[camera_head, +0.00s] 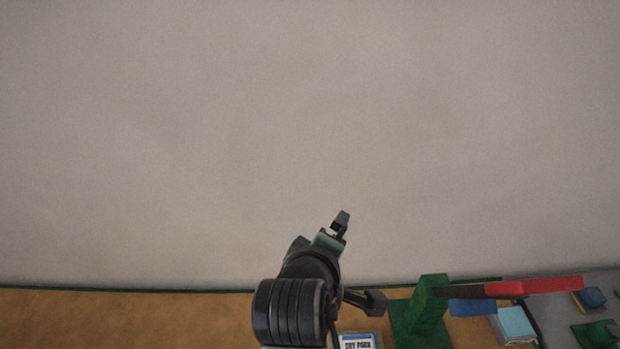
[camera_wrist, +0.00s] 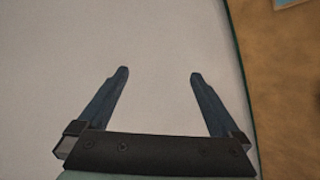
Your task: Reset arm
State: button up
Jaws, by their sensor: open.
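My gripper (camera_head: 341,222) shows in the head view at the lower middle, at the end of my dark arm, in front of the pale grey surface. In the wrist view my gripper (camera_wrist: 159,75) has its two blue fingers spread wide apart. Nothing is between them. Behind the fingers is only the plain pale surface.
A brown surface (camera_head: 130,318) with a green edge runs along the bottom. To the right of my arm stand a green post (camera_head: 428,300), a red bar (camera_head: 545,286), a light blue block (camera_head: 515,324) and a labelled box (camera_head: 357,341). The pale area above is clear.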

notch_tip(320, 180, up, 27)
jog(key=a+m+t+y, duration=0.1)
jog(key=a+m+t, duration=0.1)
jog(key=m+t, duration=0.55)
jog(key=s+r+m+t, duration=0.2)
jog(key=s+r+t, duration=0.2)
jog(key=r, duration=0.5)
jog(key=s+r+m+t+y, duration=0.1)
jog(key=s+r+t, duration=0.4)
jog(key=s+r, duration=0.3)
jog(key=shift+s+a+r+m+y, duration=0.2)
jog(key=shift+a+r+m+y, duration=0.15)
jog(key=shift+a+r, duration=0.15)
